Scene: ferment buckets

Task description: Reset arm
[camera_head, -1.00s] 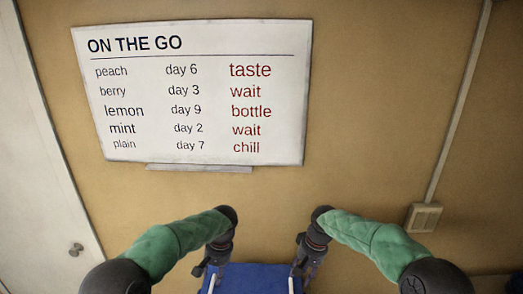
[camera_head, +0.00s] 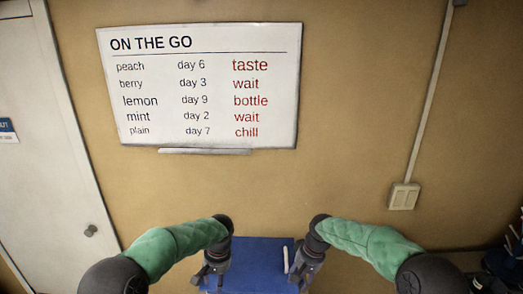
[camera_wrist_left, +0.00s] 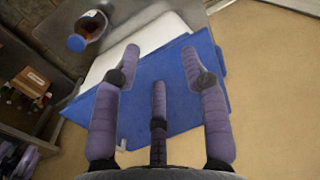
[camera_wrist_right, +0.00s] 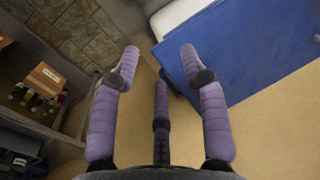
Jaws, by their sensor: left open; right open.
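My left gripper (camera_head: 214,275) hangs low in the head view, at the left part of a blue surface (camera_head: 250,262). In the left wrist view its purple fingers (camera_wrist_left: 160,65) are spread apart with nothing between them, above the blue surface. My right gripper (camera_head: 303,272) hangs at the right edge of the blue surface in the head view. In the right wrist view its fingers (camera_wrist_right: 160,65) are also spread and empty, beside the blue surface. Both arms, in green sleeves, are bent symmetrically in front of me.
A whiteboard (camera_head: 205,140) titled "ON THE GO" hangs on the tan wall ahead. A white door (camera_head: 50,190) is at left, a wall switch (camera_head: 404,196) at right. The left wrist view shows a blue-lidded container (camera_wrist_left: 82,33) and a shelf with a cardboard box (camera_wrist_left: 30,81).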

